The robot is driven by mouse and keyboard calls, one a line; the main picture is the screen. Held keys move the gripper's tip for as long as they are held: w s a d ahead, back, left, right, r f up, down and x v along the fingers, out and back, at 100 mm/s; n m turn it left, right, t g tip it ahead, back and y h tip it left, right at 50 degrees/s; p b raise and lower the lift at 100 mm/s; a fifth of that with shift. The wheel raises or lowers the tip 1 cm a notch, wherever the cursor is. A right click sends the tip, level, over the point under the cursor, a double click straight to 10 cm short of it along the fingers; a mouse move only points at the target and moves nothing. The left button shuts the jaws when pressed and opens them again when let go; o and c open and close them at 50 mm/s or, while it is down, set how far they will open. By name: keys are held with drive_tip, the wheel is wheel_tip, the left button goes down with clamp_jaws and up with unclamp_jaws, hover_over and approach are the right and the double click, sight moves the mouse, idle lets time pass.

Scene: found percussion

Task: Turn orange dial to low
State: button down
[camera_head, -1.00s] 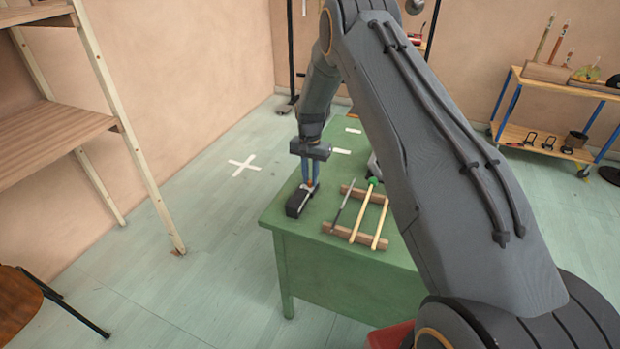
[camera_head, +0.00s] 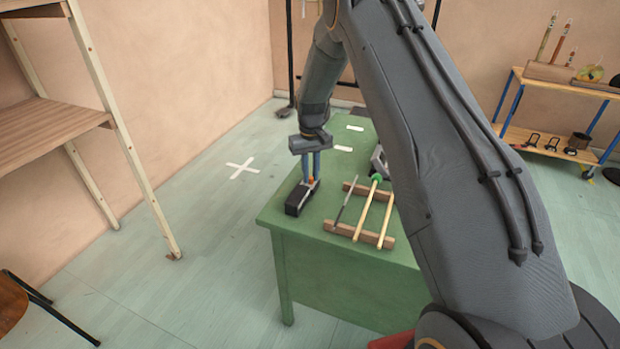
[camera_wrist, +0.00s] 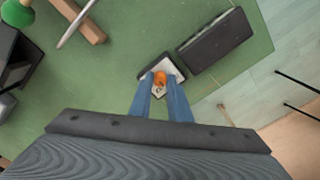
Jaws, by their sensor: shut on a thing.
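The orange dial (camera_wrist: 160,77) sits on a pale plate (camera_wrist: 149,74) beside a black box (camera_wrist: 216,40). In the head view the dial (camera_head: 311,180) shows as a small orange spot at the black box (camera_head: 300,197), on the left part of the green table. My gripper (camera_wrist: 161,84) points down at the dial, its two blue fingers on either side of it and shut on it. In the head view my gripper (camera_head: 311,176) stands over the plate next to the box. The dial's marks are too small to read.
On the green table (camera_head: 300,238), a wooden rack (camera_head: 356,233) with several sticks, one green-tipped (camera_head: 377,178), lies right of the dial. A grey metal object (camera_head: 379,160) stands behind it, partly hidden by my arm. Wooden shelves (camera_head: 50,130) stand at the left.

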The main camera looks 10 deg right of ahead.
sight(311, 177)
drive_tip(key=n+b, duration=0.2)
drive_tip(key=n, duration=0.2)
drive_tip(key=shift+n, duration=0.3)
drive_tip(key=n+b, duration=0.1)
drive_tip(key=n, duration=0.3)
drive_tip(key=shift+n, duration=0.4)
drive_tip(key=shift+b, duration=0.3)
drive_tip(key=c, duration=1.6)
unclamp_jaws()
drive_tip(key=shift+c, duration=0.2)
wheel_tip(311, 177, up, 8)
drive_tip(key=shift+f+b, duration=0.1)
drive_tip(key=shift+b, duration=0.8)
